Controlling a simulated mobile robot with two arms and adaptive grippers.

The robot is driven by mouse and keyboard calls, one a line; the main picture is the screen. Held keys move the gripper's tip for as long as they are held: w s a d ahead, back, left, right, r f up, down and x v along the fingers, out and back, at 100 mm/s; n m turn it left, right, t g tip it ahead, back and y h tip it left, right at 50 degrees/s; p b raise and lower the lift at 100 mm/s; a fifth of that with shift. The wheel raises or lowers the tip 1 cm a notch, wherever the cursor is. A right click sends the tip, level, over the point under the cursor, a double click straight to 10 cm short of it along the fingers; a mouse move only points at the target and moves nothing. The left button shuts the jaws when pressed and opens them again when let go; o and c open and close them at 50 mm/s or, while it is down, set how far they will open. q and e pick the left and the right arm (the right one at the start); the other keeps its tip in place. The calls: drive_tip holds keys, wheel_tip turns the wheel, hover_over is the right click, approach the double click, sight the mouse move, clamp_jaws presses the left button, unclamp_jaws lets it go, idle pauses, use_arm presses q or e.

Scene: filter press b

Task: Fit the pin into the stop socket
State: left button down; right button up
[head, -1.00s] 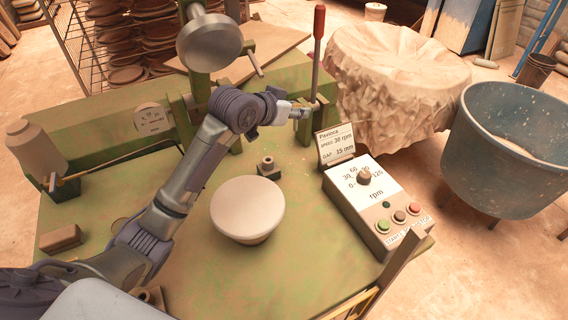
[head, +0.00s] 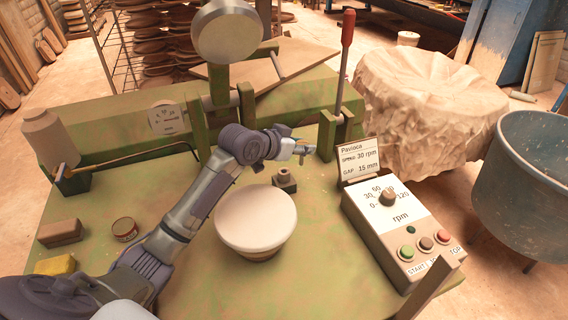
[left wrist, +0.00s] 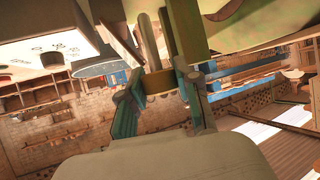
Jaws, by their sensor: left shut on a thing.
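My left gripper (head: 303,149) is above the green machine table, just left of the red-handled lever and its green bracket. In the left wrist view its two teal fingers (left wrist: 160,98) are closed on a small brass-brown piece (left wrist: 158,82), apparently the pin. A dark square block with a raised top (head: 285,180), possibly the stop socket, stands on the table below and slightly left of the fingertips. The gripper looks apart from it. My right gripper is not in view.
A pale round disc (head: 256,218) stands in front of the block. The control box (head: 400,225) and its card (head: 359,160) are to the right. The red-handled lever (head: 346,60) rises behind the gripper. A tin (head: 125,229) and a yellow sponge (head: 54,265) lie at left.

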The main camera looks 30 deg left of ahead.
use_arm(q)
drive_tip(key=a+f, duration=0.1)
drive_tip(key=f, duration=0.1)
drive_tip(key=a+f, duration=0.4)
drive_tip(key=shift+w+a+f+p, duration=0.1)
drive_tip(key=shift+f+p, duration=0.2)
drive_tip(key=shift+f, duration=0.3)
drive_tip(key=shift+f, duration=0.1)
drive_tip(key=c, duration=0.8)
unclamp_jaws()
